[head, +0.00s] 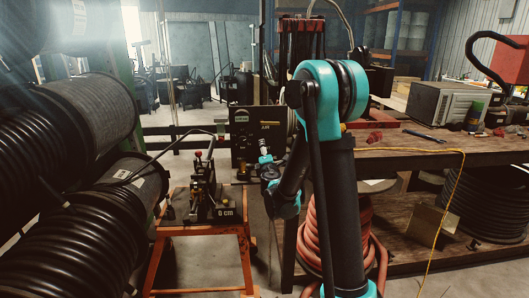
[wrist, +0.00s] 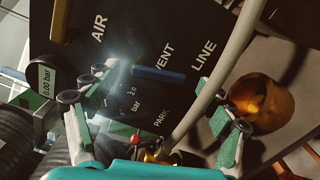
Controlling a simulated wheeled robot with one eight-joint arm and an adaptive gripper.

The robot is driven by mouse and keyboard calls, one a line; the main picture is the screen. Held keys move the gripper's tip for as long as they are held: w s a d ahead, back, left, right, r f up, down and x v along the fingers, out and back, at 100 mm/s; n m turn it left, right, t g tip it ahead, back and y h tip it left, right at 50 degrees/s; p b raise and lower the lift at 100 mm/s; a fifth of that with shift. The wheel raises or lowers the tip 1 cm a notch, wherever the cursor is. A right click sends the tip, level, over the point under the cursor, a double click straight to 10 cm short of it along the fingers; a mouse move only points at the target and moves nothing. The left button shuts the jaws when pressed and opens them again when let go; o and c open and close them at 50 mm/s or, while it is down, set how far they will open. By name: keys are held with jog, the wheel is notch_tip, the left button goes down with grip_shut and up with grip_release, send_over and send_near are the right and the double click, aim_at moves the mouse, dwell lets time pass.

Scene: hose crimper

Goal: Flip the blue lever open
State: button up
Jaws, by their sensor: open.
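The blue lever (wrist: 158,74) shows in the wrist view, lying nearly level across the dark panel (wrist: 215,40) near the "VENT" label. I cannot pick it out in the head view. My gripper (wrist: 150,92) is open, with one finger to the lever's left and the other to its right, beyond a pale hose. Nothing is held between the fingers. The left finger's tip appears near the lever's left end; I cannot tell if they touch. In the head view my gripper (head: 268,172) is in front of the panel (head: 243,150), partly hidden by my arm.
A pale hose (wrist: 205,90) crosses between the fingers. A brass round part (wrist: 262,103) is beside the right finger. A yellow handle (wrist: 62,20) is at upper left. An orange stand (head: 205,230) and hose reels (head: 95,115) stand left; a workbench (head: 440,155) stands right.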

jog(key=shift+w, duration=1.55)
